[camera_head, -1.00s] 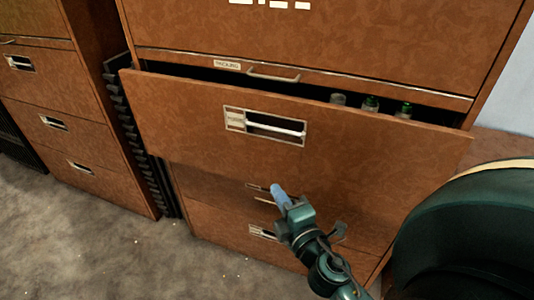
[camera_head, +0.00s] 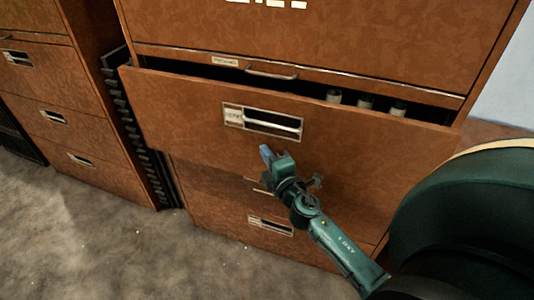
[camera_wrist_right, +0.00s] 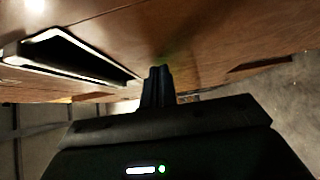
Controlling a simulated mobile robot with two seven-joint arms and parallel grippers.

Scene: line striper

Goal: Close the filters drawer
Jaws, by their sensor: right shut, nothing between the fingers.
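The open drawer (camera_head: 200,112) is a brown wood-grain front pulled out of the cabinet, with a recessed metal handle (camera_head: 262,120) and a small label I cannot read. Several bottles (camera_head: 365,101) stand inside it toward the right. My right gripper (camera_head: 266,154) is shut and empty, just below the handle and in front of the drawer face. In the right wrist view my closed fingers (camera_wrist_right: 158,85) point at the wood front, with the handle frame (camera_wrist_right: 70,55) at left. I cannot tell whether the fingertips touch the wood. My left gripper is not in view.
Closed lower drawers, one with a handle (camera_head: 270,225), lie below the open one. A second brown cabinet (camera_head: 60,90) stands at left, with a dark rack (camera_head: 140,130) in the gap. Grey carpet (camera_head: 120,250) is clear in front.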

